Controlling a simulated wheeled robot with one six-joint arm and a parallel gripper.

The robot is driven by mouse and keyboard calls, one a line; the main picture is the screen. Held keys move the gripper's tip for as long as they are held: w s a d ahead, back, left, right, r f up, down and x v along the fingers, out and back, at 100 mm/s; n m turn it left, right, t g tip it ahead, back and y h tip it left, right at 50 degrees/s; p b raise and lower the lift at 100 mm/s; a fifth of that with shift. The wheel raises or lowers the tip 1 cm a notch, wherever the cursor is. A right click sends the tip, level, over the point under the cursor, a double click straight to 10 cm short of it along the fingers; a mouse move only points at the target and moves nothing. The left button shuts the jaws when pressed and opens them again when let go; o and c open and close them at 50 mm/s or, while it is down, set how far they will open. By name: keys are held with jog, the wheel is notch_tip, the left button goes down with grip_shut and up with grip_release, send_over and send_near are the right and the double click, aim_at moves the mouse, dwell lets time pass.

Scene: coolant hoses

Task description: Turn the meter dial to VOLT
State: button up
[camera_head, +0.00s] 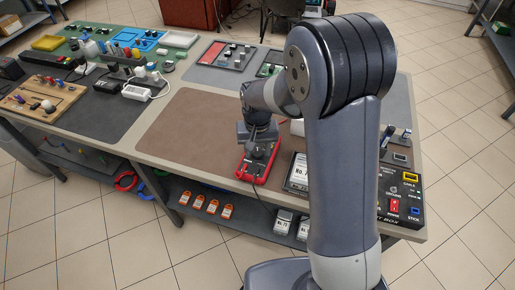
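A red-edged meter (246,172) with a dark face lies near the front edge of the workbench. My gripper (257,142) is pointed down over the far part of the meter, close to its face. Its fingers are small and dark here, so I cannot tell whether they are open, shut or touching the dial. The dial and its markings, including VOLT, cannot be made out under the gripper. My own arm stands in front, hiding the bench to the right of the meter.
A panel reading "No. 7" (299,171) stands right of the meter. A black box (408,212) with a red switch sits at the right corner. The brown mat (190,125) left of the meter is clear. Tools and trays fill the far left.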

aim_at(257, 152)
notch_tip(257, 152, up, 11)
dwell(0.5)
jog(key=shift+f, duration=0.1)
notch_tip(257, 152, down, 11)
jog(key=shift+r, duration=0.15)
jog(key=shift+n, duration=0.3)
dwell(0.6)
